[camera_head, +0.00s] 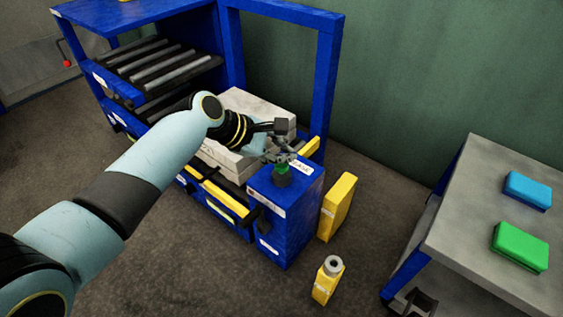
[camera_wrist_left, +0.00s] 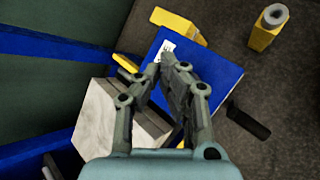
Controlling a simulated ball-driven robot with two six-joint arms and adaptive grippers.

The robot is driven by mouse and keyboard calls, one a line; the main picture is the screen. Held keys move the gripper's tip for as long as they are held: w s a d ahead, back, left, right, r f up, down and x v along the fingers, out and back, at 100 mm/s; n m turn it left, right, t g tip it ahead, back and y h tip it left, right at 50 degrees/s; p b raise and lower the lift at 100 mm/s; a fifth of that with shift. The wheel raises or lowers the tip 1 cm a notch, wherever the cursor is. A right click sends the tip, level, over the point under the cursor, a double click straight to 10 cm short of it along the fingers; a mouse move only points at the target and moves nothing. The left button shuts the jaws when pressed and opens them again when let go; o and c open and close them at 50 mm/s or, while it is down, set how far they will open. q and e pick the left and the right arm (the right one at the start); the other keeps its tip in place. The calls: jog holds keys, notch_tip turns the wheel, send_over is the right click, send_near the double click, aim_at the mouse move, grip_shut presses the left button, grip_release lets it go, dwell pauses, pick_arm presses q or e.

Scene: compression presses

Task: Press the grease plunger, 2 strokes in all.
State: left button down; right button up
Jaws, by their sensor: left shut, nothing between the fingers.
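The grease plunger (camera_head: 282,168) is a small green-topped knob on a dark round base, on top of a blue box at the press's front right corner. My left gripper (camera_head: 281,157) is shut and empty, pointing down at the plunger with its fingertips just above or touching it; I cannot tell which. In the left wrist view my closed fingers (camera_wrist_left: 167,60) lie over the blue box top (camera_wrist_left: 215,75) and hide the plunger. My right gripper is not in view.
The blue press frame (camera_head: 325,80) holds pale slabs (camera_head: 262,105) beside my left wrist. A yellow canister (camera_head: 337,207) and a yellow bottle (camera_head: 327,281) stand on the floor. A grey table (camera_head: 475,215) at right bears a blue block (camera_head: 527,190) and a green block (camera_head: 519,246).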

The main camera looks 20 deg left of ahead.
pick_arm(q)
jog(key=shift+f, duration=0.1)
jog(key=shift+f, duration=0.3)
jog(key=shift+f+b, duration=0.4)
jog(key=shift+f, duration=0.65)
dwell(1.3)
jog(key=shift+r+p, duration=1.45)
